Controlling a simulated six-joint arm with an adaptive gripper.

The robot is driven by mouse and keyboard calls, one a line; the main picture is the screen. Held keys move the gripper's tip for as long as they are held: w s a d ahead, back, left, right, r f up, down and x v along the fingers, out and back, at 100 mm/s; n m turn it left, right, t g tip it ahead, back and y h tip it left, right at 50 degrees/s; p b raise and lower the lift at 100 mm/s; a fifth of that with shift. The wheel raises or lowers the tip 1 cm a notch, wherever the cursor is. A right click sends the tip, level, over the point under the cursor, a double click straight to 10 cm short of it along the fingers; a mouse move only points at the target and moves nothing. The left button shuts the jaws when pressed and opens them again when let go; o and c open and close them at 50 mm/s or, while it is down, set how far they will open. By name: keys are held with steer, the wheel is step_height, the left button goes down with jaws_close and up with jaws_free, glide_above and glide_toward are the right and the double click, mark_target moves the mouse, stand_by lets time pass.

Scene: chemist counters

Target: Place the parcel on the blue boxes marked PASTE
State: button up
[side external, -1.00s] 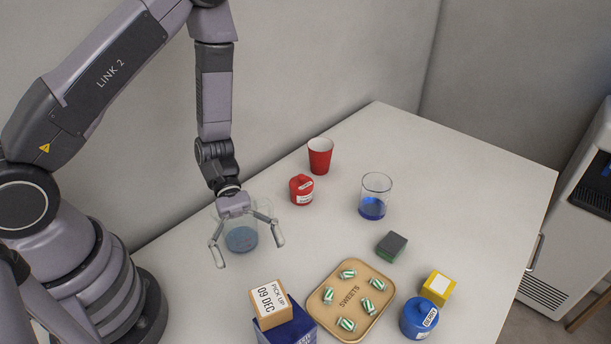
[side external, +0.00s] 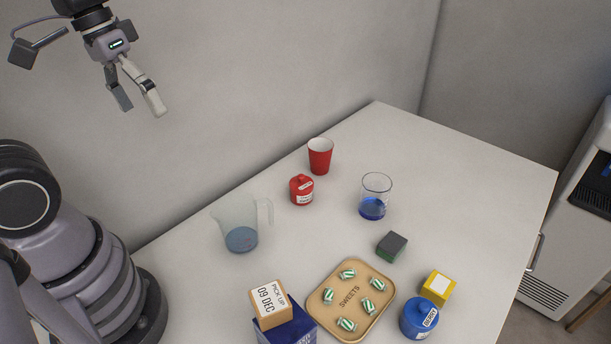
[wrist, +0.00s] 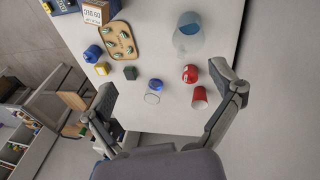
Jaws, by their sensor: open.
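The parcel (side external: 270,304) is a small tan box with a white label reading PICK UP 09 DEC. It rests on a dark blue box (side external: 293,334) at the bottom edge of the side view, where the blue box is partly cut off and its marking is not readable. The parcel also shows at the top left of the wrist view (wrist: 96,12), with blue beside it. My gripper (side external: 138,106) is open and empty, high up at the upper left of the side view, well away from the parcel. Its spread fingers show in the wrist view (wrist: 165,92).
A clear jug (side external: 240,226) stands left of centre. A red jar (side external: 301,190), red cup (side external: 320,158) and beaker (side external: 373,200) stand behind. A sweets tray (side external: 350,302), green block (side external: 391,247), yellow box (side external: 437,288) and blue jar (side external: 418,319) are right of the parcel.

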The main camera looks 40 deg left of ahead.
steer(key=s+a+r+m+t+y, duration=0.1)
steer(key=s+a+r+t+y, duration=0.1)
steer(key=a+r+t, duration=0.1)
steer(key=shift+s+a+r+t, duration=0.25)
steer(key=shift+r+t, duration=0.25)
steer(key=shift+r, duration=0.3)
stand_by(0.6)
